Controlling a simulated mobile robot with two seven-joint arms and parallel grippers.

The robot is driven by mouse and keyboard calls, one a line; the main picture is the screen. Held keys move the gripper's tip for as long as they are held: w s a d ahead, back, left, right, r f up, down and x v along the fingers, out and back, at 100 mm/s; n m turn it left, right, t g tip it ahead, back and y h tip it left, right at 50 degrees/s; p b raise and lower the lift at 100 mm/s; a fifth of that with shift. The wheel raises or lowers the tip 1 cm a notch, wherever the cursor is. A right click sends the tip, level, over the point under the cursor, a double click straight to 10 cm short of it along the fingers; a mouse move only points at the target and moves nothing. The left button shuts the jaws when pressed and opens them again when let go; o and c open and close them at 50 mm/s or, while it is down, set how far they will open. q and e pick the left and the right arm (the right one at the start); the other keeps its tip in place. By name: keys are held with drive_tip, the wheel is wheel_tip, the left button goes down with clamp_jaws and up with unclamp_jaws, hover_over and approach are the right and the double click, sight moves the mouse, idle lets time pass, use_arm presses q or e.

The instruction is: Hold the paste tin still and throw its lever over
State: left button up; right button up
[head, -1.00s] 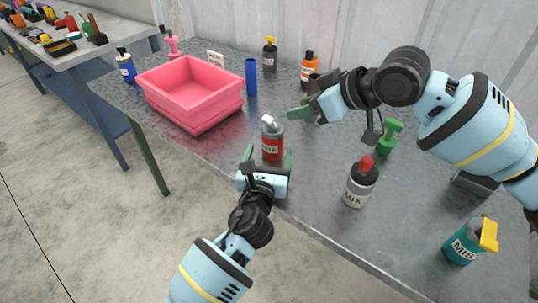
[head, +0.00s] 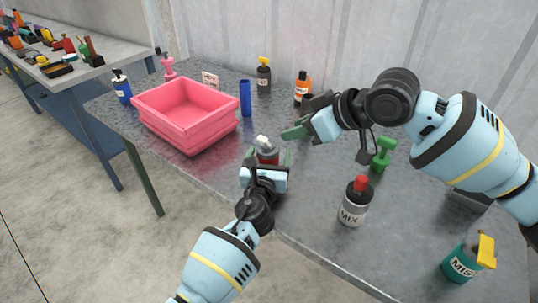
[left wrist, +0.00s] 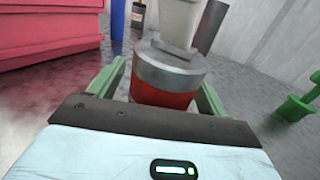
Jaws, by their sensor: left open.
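The red paste tin (head: 268,155) with a grey lid stands upright near the table's front edge, its label mostly hidden by my left gripper. Its pale lever (head: 263,141) is on top. The tin (left wrist: 165,90) and lever (left wrist: 179,22) also show large in the left wrist view. My left gripper (head: 268,160) is open, with one green finger on either side of the tin; gaps show between fingers and tin in the left wrist view. My right gripper (head: 295,132) hangs above the table, right of and behind the tin, apart from it. Its finger opening is unclear.
A pink tray (head: 185,132) stands to the left, with a blue cylinder (head: 246,98) beside it. The MIX bottle (head: 353,210) and a green-handled item (head: 381,155) stand to the right. The MIS tin (head: 462,260) is at front right. Bottles line the back.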

use_arm(q)
drive_tip(key=shift+w, duration=0.15)
drive_tip(key=c, duration=1.1)
